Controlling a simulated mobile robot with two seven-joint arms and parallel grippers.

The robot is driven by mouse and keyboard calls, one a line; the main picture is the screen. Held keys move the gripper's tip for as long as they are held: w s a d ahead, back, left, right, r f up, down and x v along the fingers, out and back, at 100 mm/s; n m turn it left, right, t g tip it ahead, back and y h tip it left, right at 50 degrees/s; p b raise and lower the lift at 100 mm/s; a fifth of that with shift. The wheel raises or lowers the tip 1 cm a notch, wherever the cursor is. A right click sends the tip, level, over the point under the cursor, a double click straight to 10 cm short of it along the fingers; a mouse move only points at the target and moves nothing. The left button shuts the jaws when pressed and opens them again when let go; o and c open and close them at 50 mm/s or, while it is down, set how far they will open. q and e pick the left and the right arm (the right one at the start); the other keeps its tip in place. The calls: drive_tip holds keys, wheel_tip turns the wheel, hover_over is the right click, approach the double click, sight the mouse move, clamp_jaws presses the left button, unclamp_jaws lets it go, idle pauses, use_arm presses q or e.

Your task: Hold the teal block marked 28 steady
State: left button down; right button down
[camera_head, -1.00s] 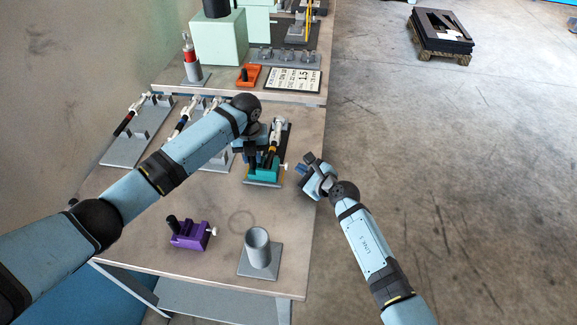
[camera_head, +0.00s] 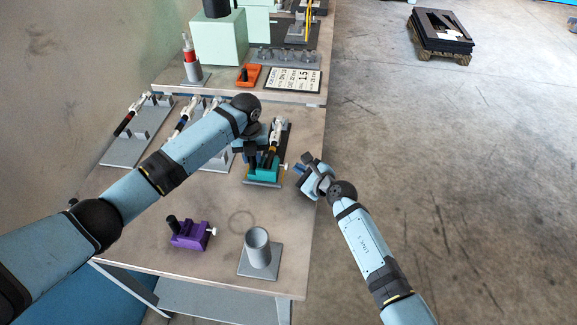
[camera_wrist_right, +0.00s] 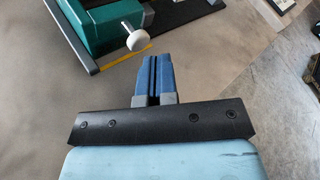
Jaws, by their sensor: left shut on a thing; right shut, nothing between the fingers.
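The teal block (camera_head: 264,172) sits on a dark base plate near the right edge of the table. A white knob sticks out on its right, and a rod with a white end rests on it and points away. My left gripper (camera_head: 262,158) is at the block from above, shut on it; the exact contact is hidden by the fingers. The number 28 cannot be read. My right gripper (camera_head: 305,165) is shut and empty, to the right of the block and apart from it. In the right wrist view its fingers (camera_wrist_right: 153,75) are together below the white knob (camera_wrist_right: 137,40).
A purple block (camera_head: 190,235) and a grey cup on a plate (camera_head: 258,250) stand at the front of the table. Racks with rods (camera_head: 125,150) lie left. An orange block (camera_head: 248,75) and a sign (camera_head: 293,80) are behind. Open floor lies right.

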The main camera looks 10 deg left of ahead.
drive_tip(key=shift+a, duration=0.8)
idle(0.9)
drive_tip(key=shift+d, duration=1.1)
drive_tip(key=shift+s+d, duration=0.1)
drive_tip(key=shift+d, duration=2.45)
use_arm(q)
drive_tip(key=c, duration=0.9)
unclamp_jaws()
drive_tip(key=shift+o, duration=0.2)
